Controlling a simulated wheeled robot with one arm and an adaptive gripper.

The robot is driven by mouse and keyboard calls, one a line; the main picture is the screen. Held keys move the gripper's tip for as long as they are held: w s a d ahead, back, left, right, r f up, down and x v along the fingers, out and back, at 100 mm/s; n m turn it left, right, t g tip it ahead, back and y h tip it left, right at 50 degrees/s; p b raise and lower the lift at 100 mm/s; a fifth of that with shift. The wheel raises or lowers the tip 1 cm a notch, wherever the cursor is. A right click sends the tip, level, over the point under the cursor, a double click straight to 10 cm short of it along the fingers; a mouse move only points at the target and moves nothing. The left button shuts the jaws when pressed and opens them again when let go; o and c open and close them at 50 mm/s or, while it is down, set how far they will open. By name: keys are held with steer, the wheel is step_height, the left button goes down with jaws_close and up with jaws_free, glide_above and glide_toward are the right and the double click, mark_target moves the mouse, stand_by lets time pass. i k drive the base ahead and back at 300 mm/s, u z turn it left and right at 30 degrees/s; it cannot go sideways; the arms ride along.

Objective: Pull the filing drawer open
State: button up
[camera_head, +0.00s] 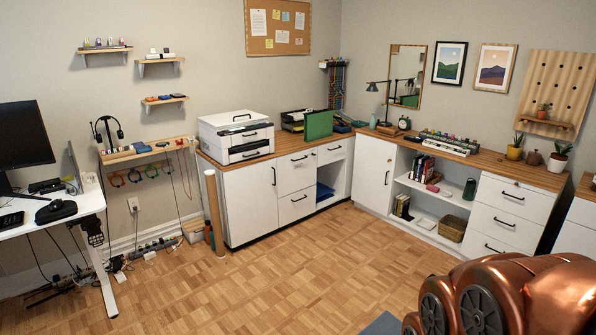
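Several white drawers with dark handles show in the head view, and I cannot tell which is the filing drawer. One stack of drawers (497,212) is in the right cabinet, partly cut off below by copper-coloured parts of my own body. In the back cabinet are an upper drawer (290,175), a lower drawer (285,210) and a small drawer (325,158) above an open shelf. All of them look shut. My gripper is not in view.
The wooden parquet floor (250,285) is clear in the middle. A white standing desk (85,205) is at the left, with cables and a power strip near the wall. A cardboard-coloured tube (214,215) stands by the back cabinet. A printer (236,137) sits on the counter.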

mark_target(296, 171)
steer(key=u, duration=1.85)
steer(key=i, duration=2.85)
steer(key=z, duration=2.85)
steer(key=i, duration=2.95)
steer(key=u, duration=0.4)
